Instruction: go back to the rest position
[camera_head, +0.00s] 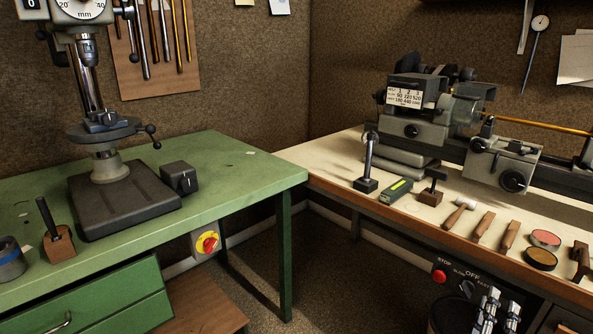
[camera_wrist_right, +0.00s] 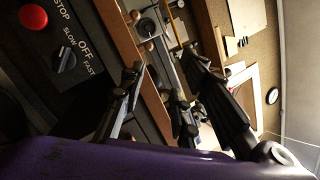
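My right gripper (camera_head: 499,305) shows at the bottom right of the head view, in front of the lathe bench's front panel. Its two fingers point up and stand apart with a gap between them. In the right wrist view the fingers (camera_wrist_right: 166,78) are also spread, and nothing is held between them. The lathe bench edge and its controls lie beyond the fingers there. My left gripper is in neither view.
The cream lathe bench (camera_head: 325,163) carries a lathe (camera_head: 412,130) and several hand tools near its front edge. A red stop button (camera_head: 439,276) is on its front panel. A green bench (camera_head: 235,170) with a drill press (camera_head: 105,125) stands left. Floor between them is clear.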

